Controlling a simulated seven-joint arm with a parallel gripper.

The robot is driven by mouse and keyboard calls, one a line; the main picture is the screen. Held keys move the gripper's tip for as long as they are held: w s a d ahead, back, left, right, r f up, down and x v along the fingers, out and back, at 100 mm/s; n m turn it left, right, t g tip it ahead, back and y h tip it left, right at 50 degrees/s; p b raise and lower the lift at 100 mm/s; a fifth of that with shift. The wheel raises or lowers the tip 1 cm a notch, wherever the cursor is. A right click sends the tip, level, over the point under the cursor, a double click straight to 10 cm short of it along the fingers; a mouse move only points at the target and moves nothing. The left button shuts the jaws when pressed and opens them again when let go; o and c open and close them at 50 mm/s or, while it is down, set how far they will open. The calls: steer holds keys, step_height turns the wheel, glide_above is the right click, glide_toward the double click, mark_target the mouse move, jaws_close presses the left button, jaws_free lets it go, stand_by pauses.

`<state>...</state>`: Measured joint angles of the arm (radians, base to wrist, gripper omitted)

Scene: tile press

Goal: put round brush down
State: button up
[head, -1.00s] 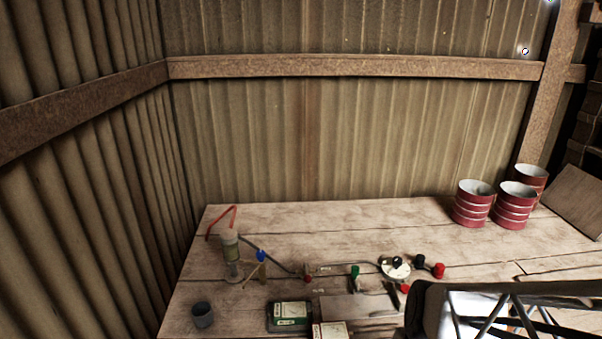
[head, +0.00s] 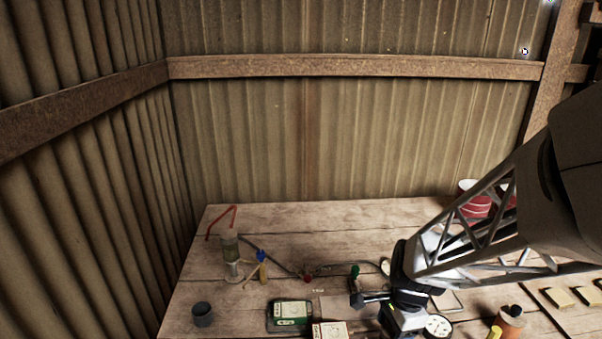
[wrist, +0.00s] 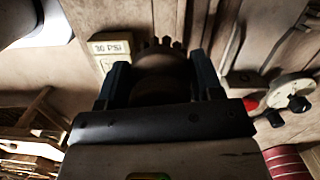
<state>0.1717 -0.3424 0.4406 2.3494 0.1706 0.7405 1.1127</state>
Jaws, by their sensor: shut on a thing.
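My gripper (wrist: 160,78) shows in the wrist view with a dark finger on each side of a dark, round object, the round brush (wrist: 163,62). The fingers are shut on it. A toothed or bristly edge shows at its far side, over the wooden bench (wrist: 140,15). Much of the brush is in shadow and behind the gripper body. In the head view my gripper (head: 370,300) is low over the front middle of the bench; the brush cannot be made out clearly there. I cannot tell whether the brush touches the bench.
A pale "30 PSI" label (wrist: 110,46) is just left of the fingers. Red cans (head: 474,200) are behind my arm.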

steer(key=shift+w+d+f, duration=0.1)
steer(key=shift+w+d, duration=0.05)
steer(key=shift+w, duration=1)
steer(key=shift+w+d+f, duration=0.1)
steer(key=shift+w, duration=1)
steer(key=shift+f, duration=1.75)
steer(key=shift+f, duration=0.1)
steer(key=o, duration=1)
steer(key=shift+c, duration=0.2)
step_height(320, 180, up, 12)
steer(key=d, duration=0.1)
steer(key=shift+d, duration=0.25)
